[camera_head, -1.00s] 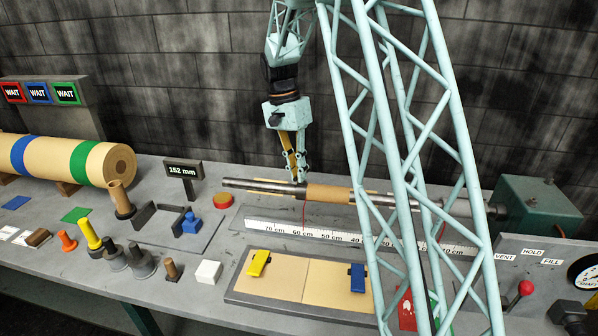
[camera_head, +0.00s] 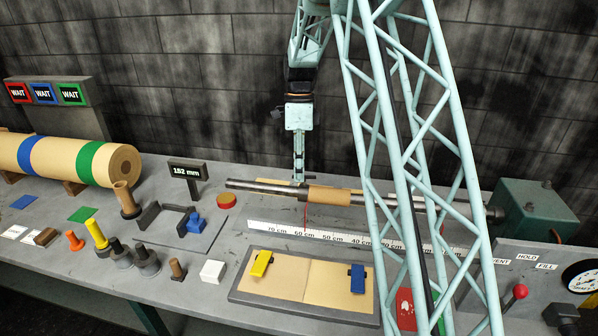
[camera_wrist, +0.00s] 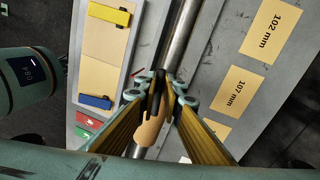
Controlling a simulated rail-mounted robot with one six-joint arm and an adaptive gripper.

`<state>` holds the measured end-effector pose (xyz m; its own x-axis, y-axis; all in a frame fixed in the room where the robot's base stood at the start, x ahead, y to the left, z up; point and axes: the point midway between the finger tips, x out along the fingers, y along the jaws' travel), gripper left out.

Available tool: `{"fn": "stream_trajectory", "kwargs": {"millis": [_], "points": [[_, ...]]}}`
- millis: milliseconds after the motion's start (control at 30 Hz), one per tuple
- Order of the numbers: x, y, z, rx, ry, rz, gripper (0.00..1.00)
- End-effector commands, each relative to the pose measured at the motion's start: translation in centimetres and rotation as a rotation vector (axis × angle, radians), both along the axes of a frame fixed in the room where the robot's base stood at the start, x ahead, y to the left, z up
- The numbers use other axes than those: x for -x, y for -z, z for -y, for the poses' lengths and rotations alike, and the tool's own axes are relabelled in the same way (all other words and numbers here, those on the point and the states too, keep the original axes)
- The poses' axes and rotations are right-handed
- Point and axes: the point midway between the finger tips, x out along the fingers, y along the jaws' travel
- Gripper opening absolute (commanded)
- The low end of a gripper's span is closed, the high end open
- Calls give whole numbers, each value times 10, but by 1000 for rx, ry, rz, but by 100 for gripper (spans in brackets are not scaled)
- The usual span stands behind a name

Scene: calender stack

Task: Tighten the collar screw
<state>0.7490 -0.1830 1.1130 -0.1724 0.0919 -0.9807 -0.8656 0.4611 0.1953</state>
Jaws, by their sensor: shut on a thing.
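A steel shaft (camera_head: 262,187) with a tan core (camera_head: 329,195) lies along the back of the bench. My gripper (camera_head: 299,180) points straight down at the shaft, just left of the core. In the wrist view its fingertips (camera_wrist: 161,90) are together over the shaft (camera_wrist: 177,45), close to the end of the core (camera_wrist: 150,132). They are shut on the collar screw, a small dark part mostly hidden between the fingers. The collar is also largely covered by the fingers, so how far the screw is turned in cannot be told.
A white ruler (camera_head: 318,236) lies in front of the shaft, with a tray (camera_head: 300,313) holding yellow and blue blocks nearer. A green machine housing (camera_head: 535,208) stands at the shaft's right end. Labelled cards (camera_wrist: 234,92) lie beyond the shaft.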

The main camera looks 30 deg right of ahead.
Motion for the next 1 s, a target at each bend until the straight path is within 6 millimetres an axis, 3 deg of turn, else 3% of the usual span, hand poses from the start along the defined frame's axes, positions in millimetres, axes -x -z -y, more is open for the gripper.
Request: {"fn": "stream_trajectory", "kwargs": {"millis": [1000], "points": [[-5,-4,16,-1,965,2,0]]}}
